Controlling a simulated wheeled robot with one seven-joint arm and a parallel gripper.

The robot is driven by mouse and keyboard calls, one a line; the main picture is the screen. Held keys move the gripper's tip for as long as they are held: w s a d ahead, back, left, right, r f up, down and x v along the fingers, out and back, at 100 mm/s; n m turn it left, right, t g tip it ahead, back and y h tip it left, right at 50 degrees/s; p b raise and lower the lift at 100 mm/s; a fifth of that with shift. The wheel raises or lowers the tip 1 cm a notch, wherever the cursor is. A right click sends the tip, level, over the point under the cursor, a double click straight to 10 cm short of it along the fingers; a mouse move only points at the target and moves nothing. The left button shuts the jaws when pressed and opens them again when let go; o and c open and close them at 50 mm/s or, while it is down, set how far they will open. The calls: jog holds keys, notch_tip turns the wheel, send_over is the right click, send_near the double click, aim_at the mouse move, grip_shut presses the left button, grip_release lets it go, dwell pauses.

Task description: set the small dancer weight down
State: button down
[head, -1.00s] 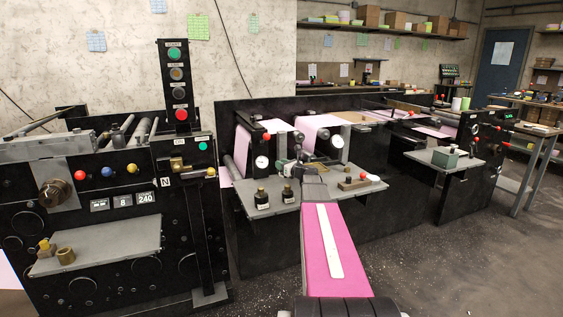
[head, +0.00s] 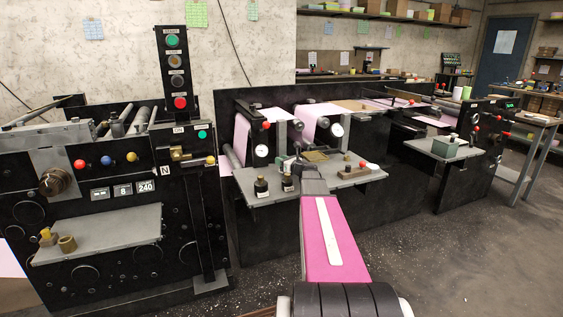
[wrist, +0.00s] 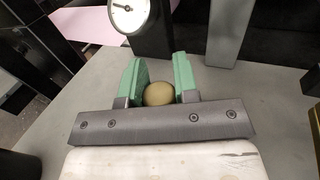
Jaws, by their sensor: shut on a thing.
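My gripper (wrist: 158,88) has green jaws, shut on a round brass-coloured thing, which I take to be the small dancer weight (wrist: 158,94). Only its rounded top shows between the jaws in the wrist view; its lower part is hidden. A grey shelf (wrist: 265,110) lies below and around it. I cannot tell whether the weight touches the shelf.
Two dark bottles (head: 262,188) stand at the shelf's left front. A shallow brass-coloured tray (head: 316,156) lies behind my wrist. A block with a red knob (head: 360,168) sits to the right. A dial gauge (wrist: 128,12) is just beyond the jaws. Brass pieces (head: 67,243) sit on the left machine's shelf.

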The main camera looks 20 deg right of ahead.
jog(key=shift+f, duration=0.5)
jog(key=c, duration=0.8)
grip_release()
